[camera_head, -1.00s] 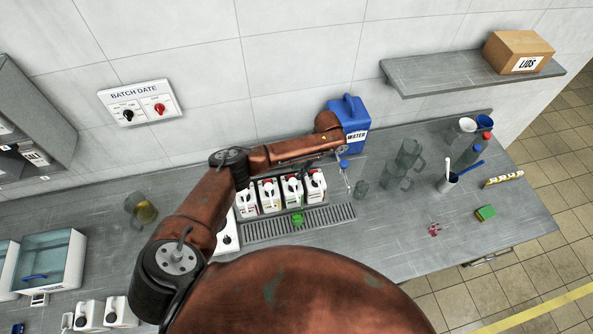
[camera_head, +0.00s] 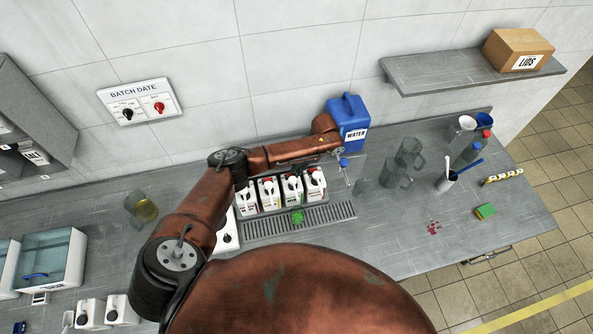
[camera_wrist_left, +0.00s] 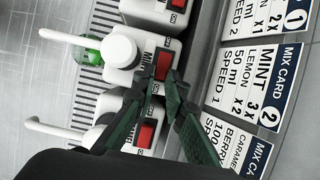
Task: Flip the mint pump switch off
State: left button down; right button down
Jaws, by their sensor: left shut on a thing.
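In the head view a row of white pumps (camera_head: 292,190) stands under my left forearm; my left fingertips cannot be made out there. My right gripper is not in view.
Neighbouring pumps with red switches (camera_wrist_left: 145,133) flank the mint one closely. Mix cards (camera_wrist_left: 250,82) stand behind them. A drip grate (camera_head: 325,217) lies in front. A blue water jug (camera_head: 349,122) and glass jugs (camera_head: 408,152) stand to the right.

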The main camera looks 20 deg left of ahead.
pick_arm(q)
jog(key=shift+r+p, duration=0.1)
jog(key=shift+p, duration=0.25)
jog(key=h+p, duration=0.1)
jog(key=t+p, duration=0.1)
jog(key=p, duration=0.1)
jog(key=shift+s+a+r+h, duration=0.2)
jog(key=shift+s+a+h, duration=0.1)
jog(key=shift+s+h, duration=0.1)
jog(key=shift+s+a+f+t+h, duration=0.1)
jog(key=shift+a+f+t+h, duration=0.1)
jog(key=shift+t+h, duration=0.35)
jog(key=shift+r+t+h, duration=0.2)
jog(key=shift+t+h, duration=0.15)
jog(key=c, duration=2)
grip_release()
jog(key=shift+o, duration=0.2)
